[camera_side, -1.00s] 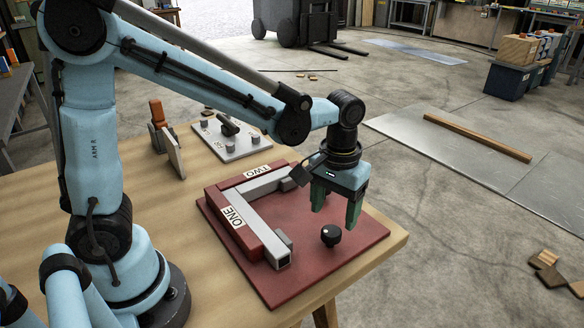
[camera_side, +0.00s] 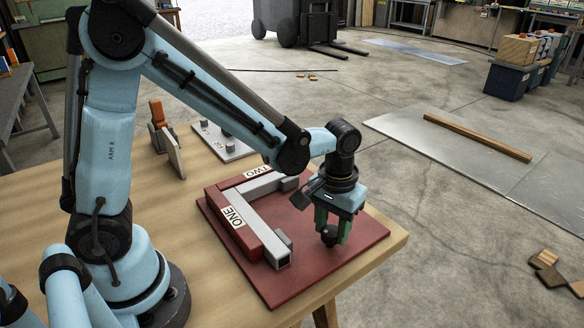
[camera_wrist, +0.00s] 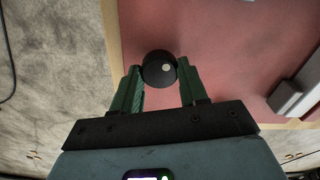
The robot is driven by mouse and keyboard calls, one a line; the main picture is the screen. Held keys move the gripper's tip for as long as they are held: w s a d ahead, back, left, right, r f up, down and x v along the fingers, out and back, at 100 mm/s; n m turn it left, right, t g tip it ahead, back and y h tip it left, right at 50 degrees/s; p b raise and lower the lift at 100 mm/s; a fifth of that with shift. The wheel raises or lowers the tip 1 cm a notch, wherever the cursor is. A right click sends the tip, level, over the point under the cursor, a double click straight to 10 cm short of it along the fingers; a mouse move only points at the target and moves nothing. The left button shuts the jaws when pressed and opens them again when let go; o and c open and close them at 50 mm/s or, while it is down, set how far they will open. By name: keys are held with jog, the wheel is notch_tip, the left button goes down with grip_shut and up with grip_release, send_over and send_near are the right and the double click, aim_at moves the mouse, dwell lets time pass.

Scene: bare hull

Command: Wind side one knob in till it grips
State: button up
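The black round knob (camera_side: 329,239) is on the red board, to the right of the open end of the side marked ONE (camera_side: 236,219). It also shows in the wrist view (camera_wrist: 159,68), with a pale dot on its top. My gripper (camera_side: 333,236) points down over it, with green fingers on both sides. In the wrist view the fingertips (camera_wrist: 159,72) meet the knob's left and right edges, so the gripper looks shut on it. The grey square-tube frame (camera_side: 262,227) lies on the board; its other side is marked TWO (camera_side: 258,172). The knob's underside is hidden.
The red board (camera_side: 350,252) lies near the right corner of the wooden table (camera_side: 205,290). A grey plate with small knobs (camera_side: 236,152) and an upright clamp-like block (camera_side: 166,140) stand farther back.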

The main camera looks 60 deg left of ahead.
aim_at(332, 231)
jog(key=c, duration=0.4)
jog(key=shift+m, duration=1.3)
jog(key=o, duration=1.1)
jog(key=shift+r, duration=0.1)
notch_tip(332, 231, up, 12)
jog(key=shift+f, duration=0.1)
